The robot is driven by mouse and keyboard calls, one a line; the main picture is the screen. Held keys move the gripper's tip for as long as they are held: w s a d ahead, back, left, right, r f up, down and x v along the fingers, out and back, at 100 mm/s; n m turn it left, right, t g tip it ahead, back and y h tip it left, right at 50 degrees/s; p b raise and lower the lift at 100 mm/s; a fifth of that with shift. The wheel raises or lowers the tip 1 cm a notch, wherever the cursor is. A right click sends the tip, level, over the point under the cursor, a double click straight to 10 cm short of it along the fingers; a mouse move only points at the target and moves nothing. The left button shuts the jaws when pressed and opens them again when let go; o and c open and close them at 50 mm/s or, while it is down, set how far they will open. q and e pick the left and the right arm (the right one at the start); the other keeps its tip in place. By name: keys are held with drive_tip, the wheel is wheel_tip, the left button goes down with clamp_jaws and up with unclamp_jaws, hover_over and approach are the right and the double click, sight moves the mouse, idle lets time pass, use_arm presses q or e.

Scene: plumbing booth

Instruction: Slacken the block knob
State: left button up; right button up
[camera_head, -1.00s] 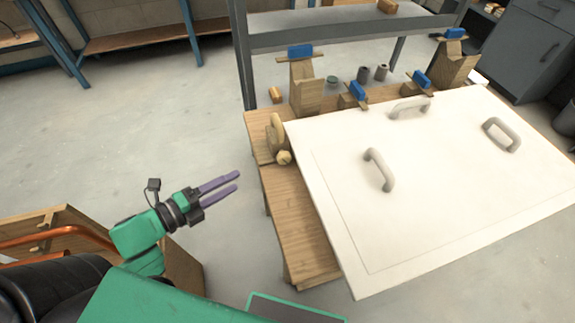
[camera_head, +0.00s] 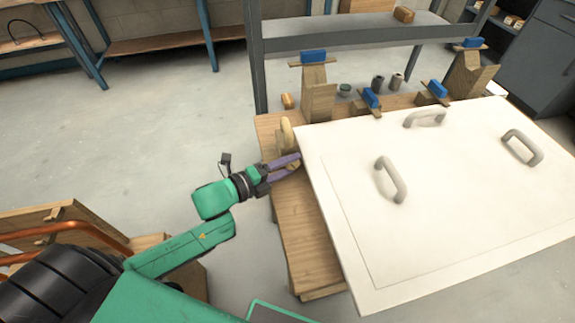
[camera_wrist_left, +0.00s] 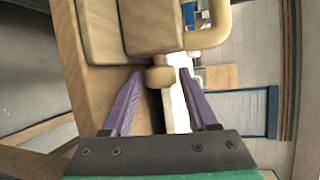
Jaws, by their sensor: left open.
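The block knob (camera_wrist_left: 161,77) is a small rounded wooden knob on the side of a wooden block (camera_wrist_left: 155,25) in the left wrist view. In the head view the knob (camera_head: 292,167) is partly hidden by the fingers. My left gripper (camera_head: 297,163) has reached it from the left. In the left wrist view its purple fingers (camera_wrist_left: 160,72) stand open, one on each side of the knob, with gaps showing. I cannot tell whether either fingertip touches it. My right gripper is not in view.
A large white panel (camera_head: 440,240) with several grey handles lies on the wooden bench (camera_head: 295,235), close right of the knob. Wooden posts with blue tops (camera_head: 318,100) stand behind. Open floor (camera_head: 150,130) lies to the left.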

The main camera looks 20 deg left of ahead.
use_arm(q)
clamp_jaws()
drive_tip(key=shift+f, duration=0.15)
drive_tip(key=f+t+h+b, duration=0.1)
drive_tip(key=b, duration=0.3)
drive_tip(key=shift+n+t+b, duration=0.35)
drive_tip(key=shift+n+t, duration=0.05)
drive_tip(key=shift+r, duration=0.45)
unclamp_jaws()
drive_tip(key=v, duration=1.4)
drive_tip(key=shift+s+a+f+h, duration=0.15)
drive_tip(key=shift+a+f+h, duration=0.1)
drive_tip(key=shift+a+h, duration=0.05)
